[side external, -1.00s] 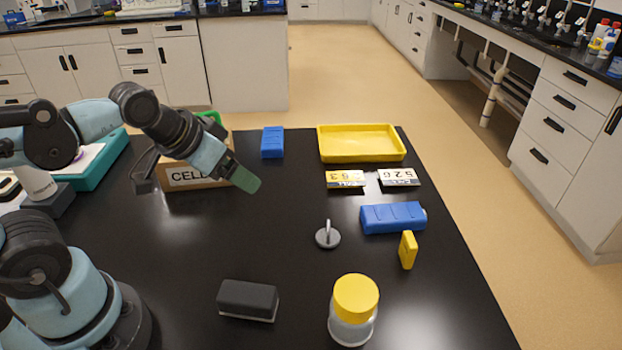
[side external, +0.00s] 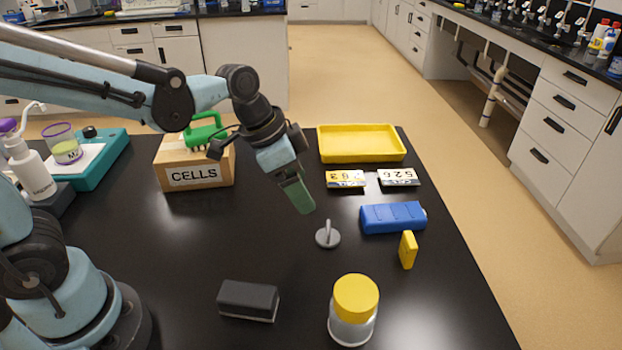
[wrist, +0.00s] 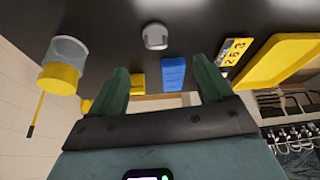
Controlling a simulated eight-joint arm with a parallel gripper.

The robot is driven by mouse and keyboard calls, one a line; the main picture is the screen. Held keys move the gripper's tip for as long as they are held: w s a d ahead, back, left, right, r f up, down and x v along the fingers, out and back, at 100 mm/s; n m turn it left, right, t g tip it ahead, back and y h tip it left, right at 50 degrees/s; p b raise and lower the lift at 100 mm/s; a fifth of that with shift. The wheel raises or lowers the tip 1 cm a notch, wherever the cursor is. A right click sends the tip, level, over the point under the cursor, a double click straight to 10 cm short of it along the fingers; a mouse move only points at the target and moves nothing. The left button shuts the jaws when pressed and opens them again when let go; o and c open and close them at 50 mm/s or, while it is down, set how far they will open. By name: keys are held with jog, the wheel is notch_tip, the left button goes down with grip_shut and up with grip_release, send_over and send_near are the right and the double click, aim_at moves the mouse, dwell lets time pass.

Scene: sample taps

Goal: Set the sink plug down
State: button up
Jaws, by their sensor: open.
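The sink plug (side external: 328,238) is a small grey disc with an upright handle. It stands on the black table near the middle in the side view, and shows at the top centre of the wrist view (wrist: 155,37). My gripper (side external: 304,207) points down, a little up and left of the plug in the side view, apart from it. In the wrist view my gripper (wrist: 162,80) has its two green fingers spread wide with nothing between them.
A blue block (side external: 393,218), yellow block (side external: 408,250), yellow-lidded jar (side external: 353,312) and dark block (side external: 248,300) surround the plug. Behind are number plates (side external: 346,179), a yellow tray (side external: 360,157) and the CELLS box (side external: 194,177). Table left of the plug is clear.

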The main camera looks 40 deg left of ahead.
aim_at(327, 225)
jog(key=shift+x, duration=3.65)
jog(key=shift+d+x, duration=0.2)
jog(key=shift+x, duration=1.1)
jog(key=shift+d+x, duration=0.2)
jog(key=shift+x, duration=1.15)
jog(key=shift+s, duration=0.15)
jog(key=shift+r, duration=0.1)
jog(key=c, duration=1.2)
jog(key=shift+r, duration=0.1)
